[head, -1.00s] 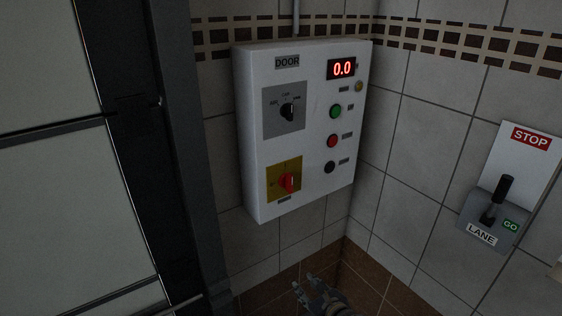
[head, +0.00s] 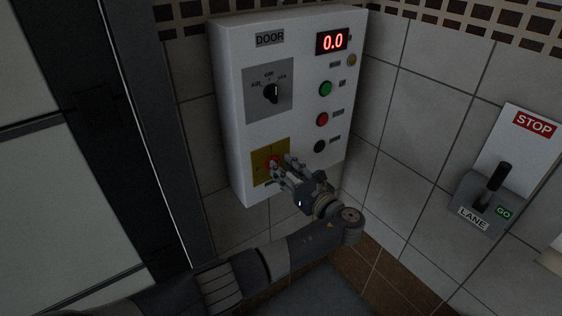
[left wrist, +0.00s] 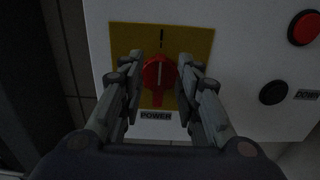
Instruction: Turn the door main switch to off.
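The door main switch is a red rotary knob (left wrist: 159,77) on a yellow plate (left wrist: 200,42), with a POWER label below it. Its white mark stands about upright in the left wrist view. In the head view the knob (head: 270,163) is partly hidden by my left gripper (head: 282,166). In the left wrist view the fingers of my left gripper (left wrist: 160,70) are open, one on each side of the knob. Small gaps seem to show between fingers and knob; firm contact cannot be told. My right gripper is not in view.
The white DOOR box (head: 301,60) also carries a black selector (head: 271,92), a green button (head: 325,89), a red button (head: 322,119) and a black button (head: 319,146). A LANE lever (head: 493,185) is on the right wall. A dark door frame (head: 120,130) stands at left.

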